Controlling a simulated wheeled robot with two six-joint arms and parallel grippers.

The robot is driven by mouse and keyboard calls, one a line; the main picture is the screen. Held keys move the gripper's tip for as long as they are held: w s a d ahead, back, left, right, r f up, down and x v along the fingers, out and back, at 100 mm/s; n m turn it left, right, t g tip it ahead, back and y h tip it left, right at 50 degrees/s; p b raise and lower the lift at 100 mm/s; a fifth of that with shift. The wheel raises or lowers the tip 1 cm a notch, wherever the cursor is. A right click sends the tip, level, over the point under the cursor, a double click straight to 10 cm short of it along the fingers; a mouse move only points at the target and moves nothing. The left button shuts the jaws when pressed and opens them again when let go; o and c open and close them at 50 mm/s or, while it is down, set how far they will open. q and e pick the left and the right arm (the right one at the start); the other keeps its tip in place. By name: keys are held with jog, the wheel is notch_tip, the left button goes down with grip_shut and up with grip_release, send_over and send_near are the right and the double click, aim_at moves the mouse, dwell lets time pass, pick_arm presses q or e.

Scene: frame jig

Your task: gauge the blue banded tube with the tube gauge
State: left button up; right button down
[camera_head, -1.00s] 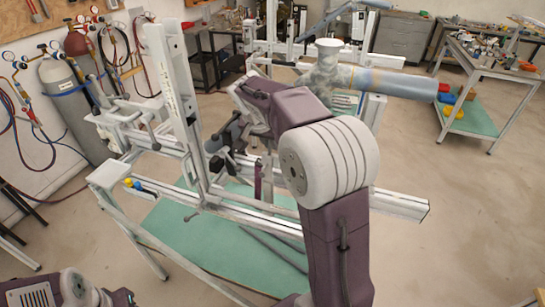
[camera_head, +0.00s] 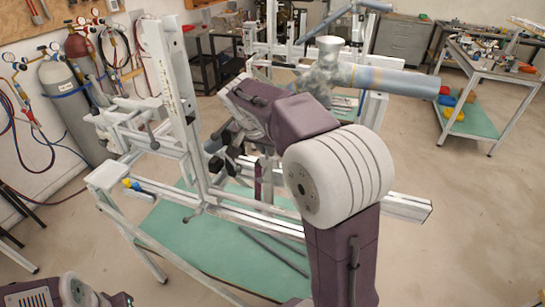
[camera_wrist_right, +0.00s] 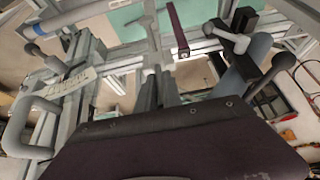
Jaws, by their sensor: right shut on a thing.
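My right arm reaches in over the frame jig (camera_head: 280,225), and its wrist hides most of the gripper in the head view. A blue-grey tube-like piece (camera_wrist_right: 254,50) lies right of the fingers, among dark clamp parts. I cannot tell whether it is the blue banded tube, as no bands show. I cannot pick out the tube gauge with certainty. My left gripper is out of view.
A purple bar (camera_wrist_right: 178,28) stands beyond the fingers and also shows near the jig's beam (camera_head: 258,182). The white upright (camera_head: 168,100) rises left of my wrist. A large pipe tee (camera_head: 385,78) is behind.

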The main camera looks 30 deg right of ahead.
jog(key=shift+s+a+f+b, duration=0.25)
jog(key=shift+s+a+b, duration=0.35)
jog(key=shift+a+b, duration=0.1)
jog(key=shift+s+a+r, duration=0.1)
jog(key=shift+a, duration=0.05)
